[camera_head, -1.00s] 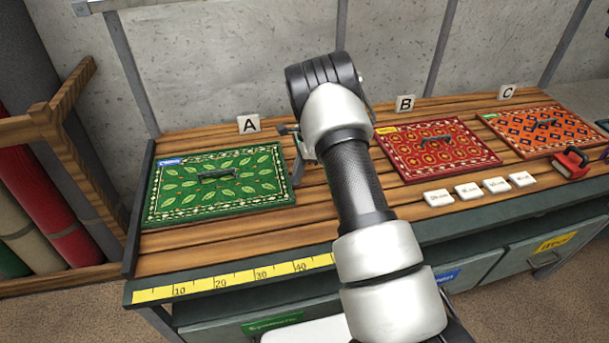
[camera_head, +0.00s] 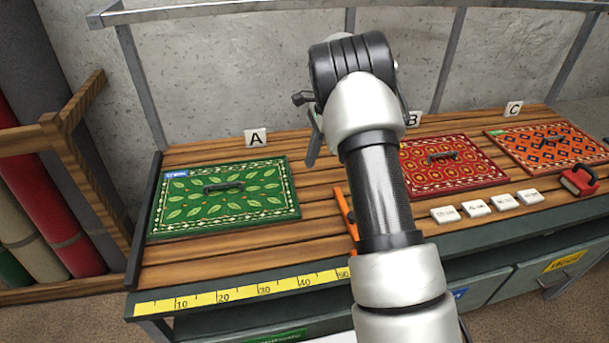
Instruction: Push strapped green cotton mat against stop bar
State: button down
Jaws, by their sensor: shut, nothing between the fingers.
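The green mat (camera_head: 260,203) with a leaf pattern, a blue label and a dark strap handle (camera_head: 223,186) lies flat at the left of the slatted bench, in front of card A. Its left edge lies along the dark bar (camera_head: 146,205) at the bench's left end; I cannot tell whether they touch or a thin gap is left. My gripper (camera_head: 313,140) is shut and empty, above the bench to the right of the mat and apart from it. My wrist partly hides it.
A red mat (camera_head: 450,160) and an orange mat (camera_head: 555,145) lie to the right. An orange strip (camera_head: 346,212) is beside my arm. Several white tiles (camera_head: 475,207) and a red tool (camera_head: 579,181) are at the front right. A yellow ruler (camera_head: 240,293) runs along the front edge.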

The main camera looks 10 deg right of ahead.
jog(key=shift+v, duration=2.3)
jog(key=shift+d, duration=0.2)
